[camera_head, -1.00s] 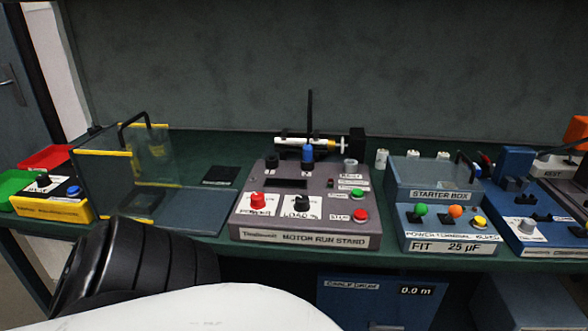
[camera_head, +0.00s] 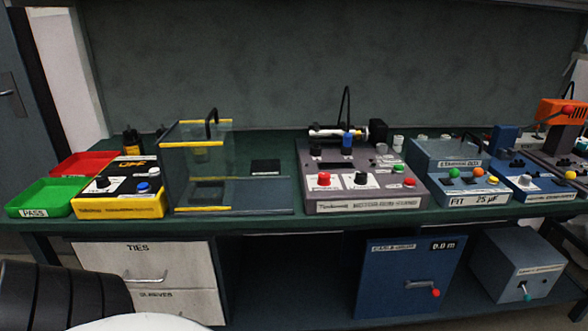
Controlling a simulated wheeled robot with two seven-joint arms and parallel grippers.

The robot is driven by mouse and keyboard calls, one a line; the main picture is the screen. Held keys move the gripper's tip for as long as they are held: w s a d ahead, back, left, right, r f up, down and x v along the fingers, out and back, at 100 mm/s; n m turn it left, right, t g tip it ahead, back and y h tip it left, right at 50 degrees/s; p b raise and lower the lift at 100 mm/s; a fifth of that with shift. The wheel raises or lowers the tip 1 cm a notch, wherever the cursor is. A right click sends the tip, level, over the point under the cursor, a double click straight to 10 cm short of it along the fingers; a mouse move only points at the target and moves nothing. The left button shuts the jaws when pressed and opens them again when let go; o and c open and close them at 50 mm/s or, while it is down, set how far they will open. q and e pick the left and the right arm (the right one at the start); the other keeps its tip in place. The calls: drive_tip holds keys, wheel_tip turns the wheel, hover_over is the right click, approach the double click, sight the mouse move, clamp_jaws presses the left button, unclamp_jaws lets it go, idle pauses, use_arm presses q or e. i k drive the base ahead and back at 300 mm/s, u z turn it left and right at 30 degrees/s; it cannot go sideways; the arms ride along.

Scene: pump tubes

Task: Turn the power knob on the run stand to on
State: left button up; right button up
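The motor run stand (camera_head: 366,207) is a grey sloped box on the green bench, right of the middle. A red knob (camera_head: 323,180) sits at the left of its panel, and its label is too blurred to read. A black knob (camera_head: 361,180) sits beside it to the right. A green button (camera_head: 398,169) and a red button (camera_head: 410,183) are at the panel's right side. A dark ribbed part of my arm shows at the bottom left. Neither gripper shows.
A clear guard box with yellow edges (camera_head: 192,144) stands left of the run stand. The starter box (camera_head: 443,154) is close on its right. Green (camera_head: 42,197) and red trays are at far left. Drawers (camera_head: 146,262) and a blue cable drum box (camera_head: 405,275) are under the bench.

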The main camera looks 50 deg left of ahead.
sight(323, 178)
drive_tip(key=u, duration=1.8)
